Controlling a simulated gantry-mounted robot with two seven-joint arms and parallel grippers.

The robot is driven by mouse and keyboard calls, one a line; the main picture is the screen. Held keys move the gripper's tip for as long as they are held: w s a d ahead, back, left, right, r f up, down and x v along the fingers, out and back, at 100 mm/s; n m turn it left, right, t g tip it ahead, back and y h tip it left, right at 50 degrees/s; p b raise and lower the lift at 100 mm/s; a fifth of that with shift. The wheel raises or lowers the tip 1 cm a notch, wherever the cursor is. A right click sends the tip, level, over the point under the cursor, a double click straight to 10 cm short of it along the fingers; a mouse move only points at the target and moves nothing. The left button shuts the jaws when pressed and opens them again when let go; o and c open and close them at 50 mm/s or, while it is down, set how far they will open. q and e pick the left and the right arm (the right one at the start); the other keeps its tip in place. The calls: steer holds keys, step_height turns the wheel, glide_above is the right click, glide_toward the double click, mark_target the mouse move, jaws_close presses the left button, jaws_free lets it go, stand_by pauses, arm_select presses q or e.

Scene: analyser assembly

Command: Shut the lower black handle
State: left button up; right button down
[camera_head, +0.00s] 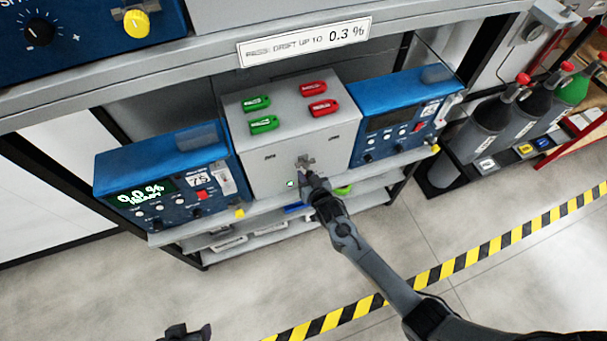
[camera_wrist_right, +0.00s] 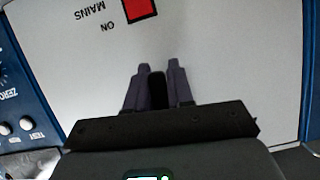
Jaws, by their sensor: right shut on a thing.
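The grey box (camera_head: 260,160) stands between two blue analysers on the shelf. My right gripper (camera_head: 307,176) is at the lower part of its front face. In the right wrist view, a short black piece (camera_wrist_right: 157,88), which looks like the black handle, sits between the two fingers of the right gripper (camera_wrist_right: 158,72). The fingers are closed on its sides. Most of the handle is hidden by the fingers and wrist. A small grey metal fitting (camera_head: 305,161) shows on the box front just above the gripper. A dark part at the bottom edge looks like my left gripper (camera_head: 185,333); its jaws are unclear.
The left blue analyser (camera_head: 130,170) and right blue analyser (camera_head: 400,110) flank the box closely. Green and red tags lie on the box top. A red square (camera_wrist_right: 139,9) marked ON MAINS is near the fingers. Gas cylinders (camera_head: 490,115) stand at right. The floor in front is open.

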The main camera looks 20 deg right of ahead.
steer(key=shift+d+n, duration=0.2)
steer(key=shift+n, duration=0.1)
stand_by(0.4)
steer(key=c, duration=1.1)
jaws_free()
steer(key=shift+s, duration=0.1)
steer(key=p+v, duration=0.1)
steer(key=v, duration=0.9)
steer(key=shift+s+a+r, duration=0.15)
steer(key=shift+s+r, duration=0.05)
steer(key=shift+s, duration=0.1)
